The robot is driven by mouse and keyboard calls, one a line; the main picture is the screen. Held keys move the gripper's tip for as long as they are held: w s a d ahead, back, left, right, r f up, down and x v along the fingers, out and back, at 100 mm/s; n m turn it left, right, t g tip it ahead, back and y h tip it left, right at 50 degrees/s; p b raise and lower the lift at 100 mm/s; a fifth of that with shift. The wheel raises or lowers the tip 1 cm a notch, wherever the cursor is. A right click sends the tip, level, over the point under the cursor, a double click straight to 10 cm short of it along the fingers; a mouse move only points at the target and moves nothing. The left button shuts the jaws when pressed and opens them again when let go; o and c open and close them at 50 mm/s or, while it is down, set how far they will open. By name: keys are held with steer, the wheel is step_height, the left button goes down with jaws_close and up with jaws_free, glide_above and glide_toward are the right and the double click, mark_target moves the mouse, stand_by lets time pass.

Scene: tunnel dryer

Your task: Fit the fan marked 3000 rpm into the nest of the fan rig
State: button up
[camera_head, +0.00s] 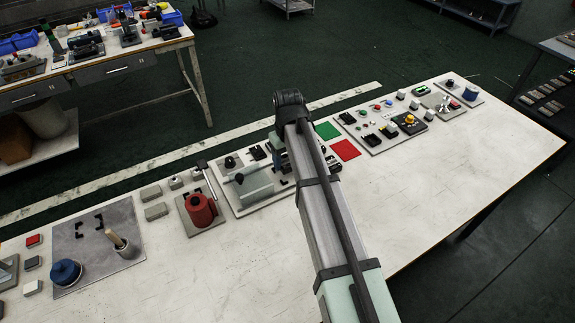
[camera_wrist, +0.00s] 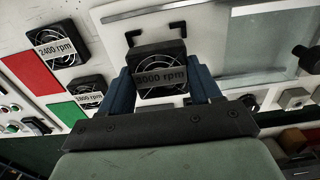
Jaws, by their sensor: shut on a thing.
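The fan marked 3000 rpm (camera_wrist: 160,70), a black square fan with a wire guard and a grey label, is between the blue fingers of my gripper (camera_wrist: 161,82) in the wrist view. My gripper is shut on it, one finger at each side. Black corner brackets (camera_wrist: 134,36) on a pale plate show just beyond the fan and look like the nest; the fan covers part of this area. The fan rig (camera_head: 252,187) has a clear duct in the head view, left of my arm. My arm hides the gripper and fan there.
Two other fans, 2400 rpm (camera_wrist: 56,48) and 1800 rpm (camera_wrist: 88,94), lie left in the wrist view, near a red square (camera_wrist: 31,62) and a green square (camera_wrist: 68,111). A red can-shaped object (camera_head: 201,210) stands left of the rig. The bench front is clear.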

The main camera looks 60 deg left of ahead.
mark_target(288, 165)
steer(key=shift+f, duration=1.6)
steer(key=shift+f, duration=0.1)
steer(key=o, duration=1.1)
steer(key=shift+c, duration=0.2)
step_height(288, 165, up, 12)
steer(key=shift+r, duration=0.15)
